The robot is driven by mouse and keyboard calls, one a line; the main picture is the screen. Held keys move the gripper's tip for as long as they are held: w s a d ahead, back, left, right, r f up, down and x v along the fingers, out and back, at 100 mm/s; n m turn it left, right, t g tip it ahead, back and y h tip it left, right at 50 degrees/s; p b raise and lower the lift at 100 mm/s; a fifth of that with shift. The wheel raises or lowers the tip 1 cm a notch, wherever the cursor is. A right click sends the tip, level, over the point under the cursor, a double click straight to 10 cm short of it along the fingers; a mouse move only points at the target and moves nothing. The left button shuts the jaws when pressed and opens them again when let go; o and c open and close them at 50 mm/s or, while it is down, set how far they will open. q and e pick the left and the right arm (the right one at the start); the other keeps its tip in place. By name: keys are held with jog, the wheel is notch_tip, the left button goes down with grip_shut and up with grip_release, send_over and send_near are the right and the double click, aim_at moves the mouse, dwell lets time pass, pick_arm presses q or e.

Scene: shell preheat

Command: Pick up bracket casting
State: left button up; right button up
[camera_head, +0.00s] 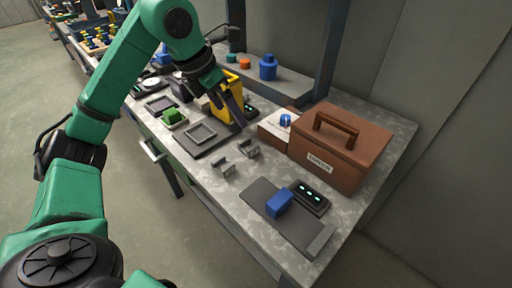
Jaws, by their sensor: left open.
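Two small grey U-shaped metal pieces, which look like bracket castings, stand on the speckled grey bench top (205,178). The nearer bracket casting (222,168) is close to the front edge, and the other bracket casting (249,150) is just behind it to the right. My left gripper (237,118) hangs over the bench, behind and left of the brackets. It is open and apart from both of them. A yellow object (221,98) shows close by its fingers; I cannot tell whether they touch. My right gripper is not in view.
A grey tray (200,133) on a dark mat and a green block (173,116) lie left of the brackets. A brown toolbox (340,145) stands at right. A blue block (279,203) rests on a dark plate beside a lit device (310,196). A shelf with a blue bottle (268,68) is behind.

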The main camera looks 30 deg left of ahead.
aim_at(247, 141)
pick_arm(q)
jog(key=x, duration=1.3)
jog(key=shift+s+f, duration=0.1)
jog(key=shift+f, duration=0.35)
jog(key=c, duration=1.5)
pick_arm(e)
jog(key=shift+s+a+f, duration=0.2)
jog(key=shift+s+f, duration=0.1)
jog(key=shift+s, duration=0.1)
pick_arm(q)
jog(key=shift+r, duration=0.1)
jog(key=shift+c, duration=0.2)
